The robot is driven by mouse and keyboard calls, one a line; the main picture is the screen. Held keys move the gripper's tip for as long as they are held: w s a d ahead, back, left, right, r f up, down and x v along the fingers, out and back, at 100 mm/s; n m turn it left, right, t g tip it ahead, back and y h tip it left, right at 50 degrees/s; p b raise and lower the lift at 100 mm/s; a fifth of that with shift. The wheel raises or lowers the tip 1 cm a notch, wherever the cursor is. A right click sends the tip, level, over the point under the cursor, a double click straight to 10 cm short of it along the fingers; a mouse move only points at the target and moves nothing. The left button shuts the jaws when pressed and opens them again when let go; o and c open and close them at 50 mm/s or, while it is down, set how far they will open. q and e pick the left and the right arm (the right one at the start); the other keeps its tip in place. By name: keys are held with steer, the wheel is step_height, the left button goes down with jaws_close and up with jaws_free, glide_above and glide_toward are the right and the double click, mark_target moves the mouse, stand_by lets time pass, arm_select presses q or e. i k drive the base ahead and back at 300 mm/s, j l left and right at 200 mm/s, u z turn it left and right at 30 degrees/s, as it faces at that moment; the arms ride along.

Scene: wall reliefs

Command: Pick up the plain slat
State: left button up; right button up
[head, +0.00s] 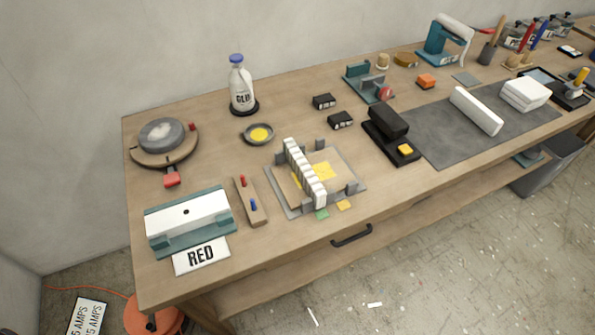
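No label marks one piece as the plain slat. A long white bar (476,111) with no visible marking lies on the dark grey mat (442,147) at the right. A row of several narrow white slats (304,173) stands across a grey fixture (286,206) in the middle, close together. A white bar (188,213) with a dark hole or dot sits in a teal holder (162,243) at the front left. White blocks (524,94) are stacked on the mat's far right. Neither of my grippers is in view.
A RED sign (202,255) is by the teal holder. A glue bottle (242,86), yellow dish (258,134), round turntable (164,142) and black stamp-like block (388,124) stand around. Clamps and tools crowd the back right.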

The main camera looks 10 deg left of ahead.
mark_target(481, 115)
steer(key=i+l+u, duration=0.15)
steer(key=l, duration=0.2)
steer(key=i+l+u, duration=0.1)
steer(key=l, duration=0.3)
steer(key=i+l+u, duration=0.15)
steer(key=l, duration=0.2)
steer(key=l+u, duration=0.15)
steer(key=l, duration=0.25)
